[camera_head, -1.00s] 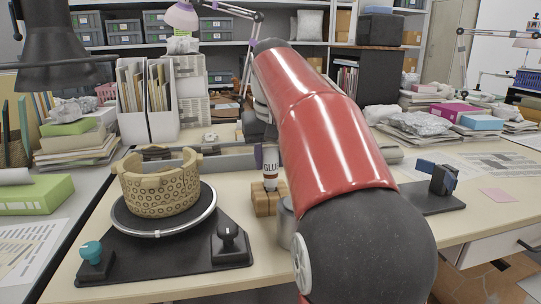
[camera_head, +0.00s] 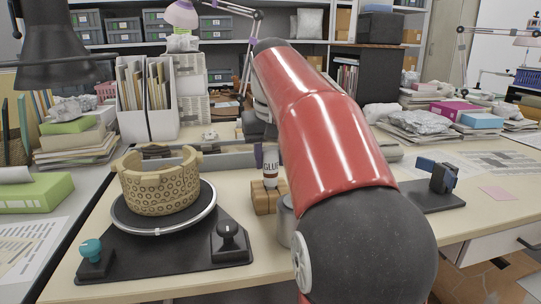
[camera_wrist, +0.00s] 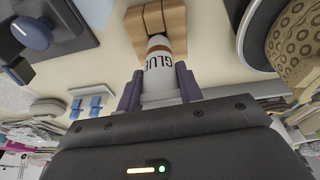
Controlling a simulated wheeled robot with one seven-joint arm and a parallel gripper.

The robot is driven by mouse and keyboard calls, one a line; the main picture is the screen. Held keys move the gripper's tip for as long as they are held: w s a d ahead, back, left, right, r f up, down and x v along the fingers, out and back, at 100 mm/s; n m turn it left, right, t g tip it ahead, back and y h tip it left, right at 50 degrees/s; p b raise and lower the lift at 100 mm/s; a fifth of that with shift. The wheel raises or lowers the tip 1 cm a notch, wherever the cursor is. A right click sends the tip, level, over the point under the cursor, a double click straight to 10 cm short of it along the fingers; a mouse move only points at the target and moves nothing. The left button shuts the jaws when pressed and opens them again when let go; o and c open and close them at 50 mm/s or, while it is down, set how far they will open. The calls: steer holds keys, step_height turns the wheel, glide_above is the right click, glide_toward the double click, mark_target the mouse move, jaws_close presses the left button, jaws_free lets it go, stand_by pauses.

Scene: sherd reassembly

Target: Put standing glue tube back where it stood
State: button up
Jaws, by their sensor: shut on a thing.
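The white glue tube (camera_head: 270,163), lettered GLUE, is upright over a small wooden block (camera_head: 267,199). In the wrist view my gripper (camera_wrist: 158,86) has its two purple fingers closed on either side of the tube (camera_wrist: 160,62). The tube's brown-banded end meets the slotted block (camera_wrist: 155,25) in that view; I cannot tell whether it rests in it or is just above. In the head view my red arm hides most of the gripper.
Left of the block, a turntable (camera_head: 204,222) on a black base carries a tan, dimpled, partly rebuilt pot (camera_head: 160,187). A grey metal cylinder (camera_head: 285,225) stands close to the block's right front. A dark stand with a blue clamp (camera_head: 443,179) is further right.

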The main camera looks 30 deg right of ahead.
steer(key=shift+f, duration=0.25)
stand_by(0.5)
steer(key=o, duration=1)
steer(key=p+v, duration=0.2)
steer(key=v, duration=0.6)
steer(key=shift+f, duration=0.1)
steer(key=shift+s, duration=0.1)
